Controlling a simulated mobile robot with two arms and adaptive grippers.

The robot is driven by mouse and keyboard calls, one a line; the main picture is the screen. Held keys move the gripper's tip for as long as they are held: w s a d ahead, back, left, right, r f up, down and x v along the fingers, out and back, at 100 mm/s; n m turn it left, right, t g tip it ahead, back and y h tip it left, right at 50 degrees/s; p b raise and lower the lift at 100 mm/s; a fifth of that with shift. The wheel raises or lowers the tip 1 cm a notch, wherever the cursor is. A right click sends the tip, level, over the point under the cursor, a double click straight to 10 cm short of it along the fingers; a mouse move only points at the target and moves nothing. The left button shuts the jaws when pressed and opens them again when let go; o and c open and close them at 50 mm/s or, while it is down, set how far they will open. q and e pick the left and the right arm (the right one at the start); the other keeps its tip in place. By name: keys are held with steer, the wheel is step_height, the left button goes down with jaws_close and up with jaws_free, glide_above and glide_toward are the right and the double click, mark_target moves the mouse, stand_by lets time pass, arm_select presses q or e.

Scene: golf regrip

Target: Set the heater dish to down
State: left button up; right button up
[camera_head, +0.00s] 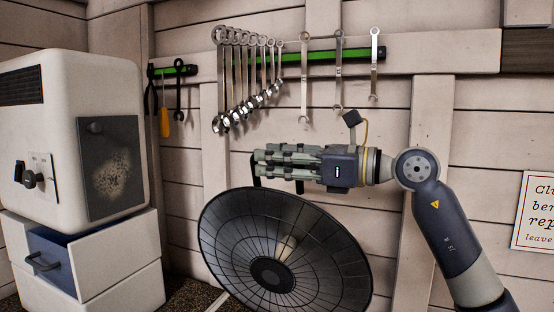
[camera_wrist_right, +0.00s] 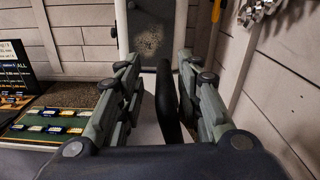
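The heater dish (camera_head: 235,240) is a round, dark dish with a wire grille and a pale cone at its centre. It faces out of the wall area, low in the middle of the head view. My right gripper (camera_head: 262,164) lies level just above the dish's top rim and points left. A black curved bar (camera_wrist_right: 168,105), apparently the dish's handle, shows between the fingers in the right wrist view. The fingers stand apart with a visible gap beside the bar, so the gripper looks open around it. The dish's lower edge is cut off. My left gripper is out of view.
A white cabinet (camera_head: 65,135) with a knob and a blue drawer (camera_head: 60,262) stands at the left. Wrenches (camera_head: 305,80) hang on the wall above my gripper. A sign (camera_head: 535,212) is at the right. A green tray (camera_wrist_right: 50,125) shows in the wrist view.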

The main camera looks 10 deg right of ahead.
steer(key=v, duration=1.2)
stand_by(0.3)
